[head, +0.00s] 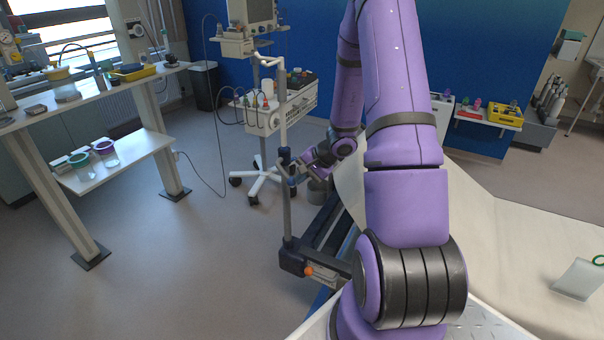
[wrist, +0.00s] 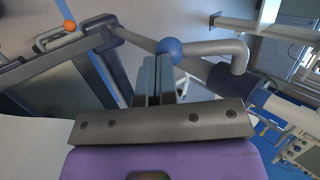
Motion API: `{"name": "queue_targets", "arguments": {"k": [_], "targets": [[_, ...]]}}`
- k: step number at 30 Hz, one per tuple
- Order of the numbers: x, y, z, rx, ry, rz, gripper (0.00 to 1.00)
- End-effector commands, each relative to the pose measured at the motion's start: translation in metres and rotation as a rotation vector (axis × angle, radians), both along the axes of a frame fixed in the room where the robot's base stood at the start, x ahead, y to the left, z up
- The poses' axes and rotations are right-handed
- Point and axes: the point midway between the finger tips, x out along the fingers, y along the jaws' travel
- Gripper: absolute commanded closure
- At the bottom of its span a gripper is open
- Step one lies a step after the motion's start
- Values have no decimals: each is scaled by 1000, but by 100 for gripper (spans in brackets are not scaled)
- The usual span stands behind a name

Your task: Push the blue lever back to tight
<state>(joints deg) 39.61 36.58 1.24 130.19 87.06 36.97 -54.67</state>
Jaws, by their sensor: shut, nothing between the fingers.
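The blue lever shows in the wrist view as a blue ball knob (wrist: 170,50) on a bent grey rod that runs right and down to a dark collar (wrist: 262,92) on a pole. In the head view the collar (head: 285,158) sits partway up the upright pole, and the lever beside it is small and hard to make out. My gripper (wrist: 155,62) is shut and empty. Its fingertips are right at the knob, overlapping its left edge in the wrist view; I cannot tell whether they touch. In the head view my gripper (head: 297,175) is just right of the pole.
The pole rises from a dark bracket with an orange knob (head: 308,271) at the side of the stretcher (head: 500,235). A wheeled monitor stand (head: 262,180) is behind the pole. A bench (head: 110,90) stands at the left. The floor between bench and pole is clear.

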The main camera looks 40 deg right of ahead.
Motion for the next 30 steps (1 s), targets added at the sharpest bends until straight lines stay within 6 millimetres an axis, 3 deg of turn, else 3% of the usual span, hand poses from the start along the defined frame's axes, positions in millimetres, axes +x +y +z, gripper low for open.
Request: {"name": "queue_targets", "arguments": {"k": [16,30], "targets": [[15,6,-31,134,-371,-1,100],[23,9,-38,130,-364,3,100]]}}
